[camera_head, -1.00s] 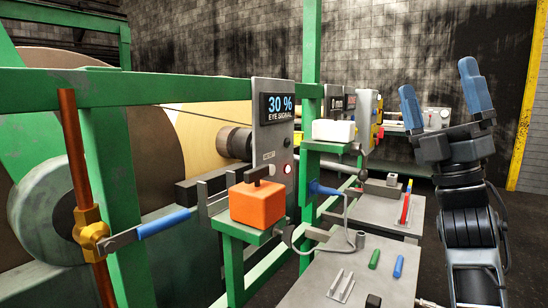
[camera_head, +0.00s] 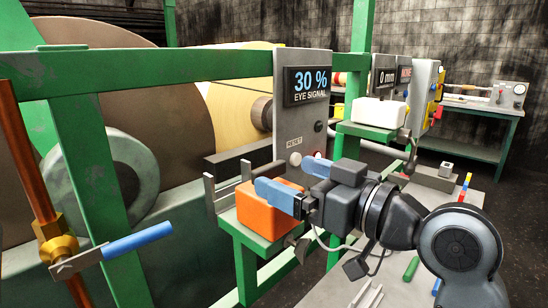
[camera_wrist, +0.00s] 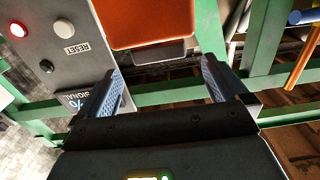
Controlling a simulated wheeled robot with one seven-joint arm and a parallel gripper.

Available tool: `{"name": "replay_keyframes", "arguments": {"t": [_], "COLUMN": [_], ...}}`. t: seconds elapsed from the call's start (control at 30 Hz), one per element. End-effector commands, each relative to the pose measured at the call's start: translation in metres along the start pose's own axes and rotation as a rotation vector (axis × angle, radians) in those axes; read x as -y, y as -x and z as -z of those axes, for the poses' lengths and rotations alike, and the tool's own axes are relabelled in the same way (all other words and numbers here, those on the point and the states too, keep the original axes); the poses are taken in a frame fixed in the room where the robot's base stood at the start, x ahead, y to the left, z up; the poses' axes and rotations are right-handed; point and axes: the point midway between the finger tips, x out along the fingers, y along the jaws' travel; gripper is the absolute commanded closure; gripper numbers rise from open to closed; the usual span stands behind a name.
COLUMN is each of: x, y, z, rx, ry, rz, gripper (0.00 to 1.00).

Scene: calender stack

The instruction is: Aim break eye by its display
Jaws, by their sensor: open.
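The break eye's display (camera_head: 306,84) reads 30 % EYE SIGNAL on a grey panel. At the left, a blue handle (camera_head: 138,241) sticks out sideways from a brass clamp (camera_head: 58,246) on an upright copper rod (camera_head: 28,165). My gripper (camera_head: 290,182) is open, with blue fingers pointing left by the orange block (camera_head: 268,212), well right of the handle. In the wrist view, my gripper (camera_wrist: 163,65) has nothing between its fingers. The orange block (camera_wrist: 145,22) shows above them, and the blue handle (camera_wrist: 305,16) is at the top right edge.
The panel has a RESET button (camera_wrist: 63,27) and a lit red lamp (camera_wrist: 18,30). A green rail (camera_head: 120,75) crosses before the large rolls. A grey bracket (camera_head: 230,190) stands behind the orange block. A white box (camera_head: 378,111) sits on a green shelf to the right.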

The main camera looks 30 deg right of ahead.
Motion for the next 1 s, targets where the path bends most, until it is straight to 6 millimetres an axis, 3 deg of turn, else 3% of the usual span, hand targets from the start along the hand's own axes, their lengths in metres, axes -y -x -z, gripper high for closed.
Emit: {"name": "replay_keyframes", "arguments": {"t": [0.5,0.87,1.0], "x": [-0.001,-0.001,-0.001], "y": [-0.068,-0.075,-0.075], "z": [0.001,0.0,0.0], "rx": [-0.001,-0.001,-0.001], "ry": [0.002,0.002,0.002], "rz": [-0.001,-0.003,-0.003], "gripper": [0.0,0.0,0.11]}}
